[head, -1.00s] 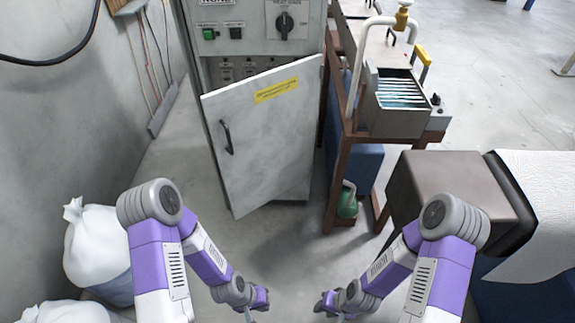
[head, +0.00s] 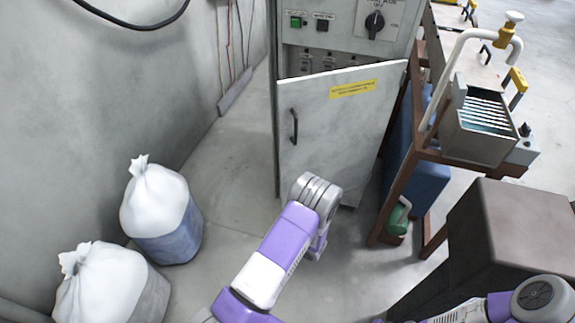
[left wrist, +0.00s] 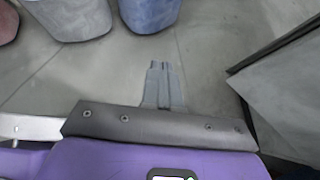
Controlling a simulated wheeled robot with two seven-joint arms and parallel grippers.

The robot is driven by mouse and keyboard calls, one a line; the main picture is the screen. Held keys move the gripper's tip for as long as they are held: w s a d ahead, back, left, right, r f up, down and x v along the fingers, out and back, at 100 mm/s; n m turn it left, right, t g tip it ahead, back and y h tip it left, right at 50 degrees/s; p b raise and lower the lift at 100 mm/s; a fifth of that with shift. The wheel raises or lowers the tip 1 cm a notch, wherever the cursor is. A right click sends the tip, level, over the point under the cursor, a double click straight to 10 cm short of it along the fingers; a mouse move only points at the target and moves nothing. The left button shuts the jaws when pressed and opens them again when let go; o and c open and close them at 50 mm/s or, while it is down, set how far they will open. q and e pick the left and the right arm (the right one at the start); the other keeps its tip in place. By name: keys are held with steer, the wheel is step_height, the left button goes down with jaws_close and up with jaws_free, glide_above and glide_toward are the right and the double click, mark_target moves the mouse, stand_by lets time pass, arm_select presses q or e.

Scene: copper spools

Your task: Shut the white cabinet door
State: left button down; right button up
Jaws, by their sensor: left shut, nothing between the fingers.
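The white cabinet door (head: 340,125) stands ajar on the grey cabinet (head: 345,22) in the head view. It has a black handle (head: 294,126) near its left edge and a yellow label near its top. A gap above the door shows part of the inside. My left arm is raised in front of the door's lower part, and its gripper is hidden in that view. In the left wrist view my left gripper (left wrist: 162,66) is shut and empty above the floor. A grey panel (left wrist: 290,90) is to its right, perhaps the door. My right gripper is out of view.
White sacks (head: 157,205) (head: 105,285) stand along the left wall. A brown-framed bench (head: 400,190) with a metal box (head: 478,130) is right of the cabinet. A dark brown block (head: 515,230) stands at the right. Floor left of the door is clear.

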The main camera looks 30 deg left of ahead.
arm_select(q)
steer(key=w+r+m+t+y, duration=0.35)
steer(key=w+r+t, duration=0.25)
steer(key=w, duration=0.5)
steer(key=m+t, duration=0.4)
steer(key=t, duration=0.1)
glide_toward(284, 155)
steer(key=b+x, duration=0.4)
steer(key=x, duration=0.1)
steer(key=shift+w+a, duration=0.15)
steer(key=shift+a, duration=0.05)
steer(key=shift+w+a, duration=0.45)
steer(key=shift+a, duration=0.05)
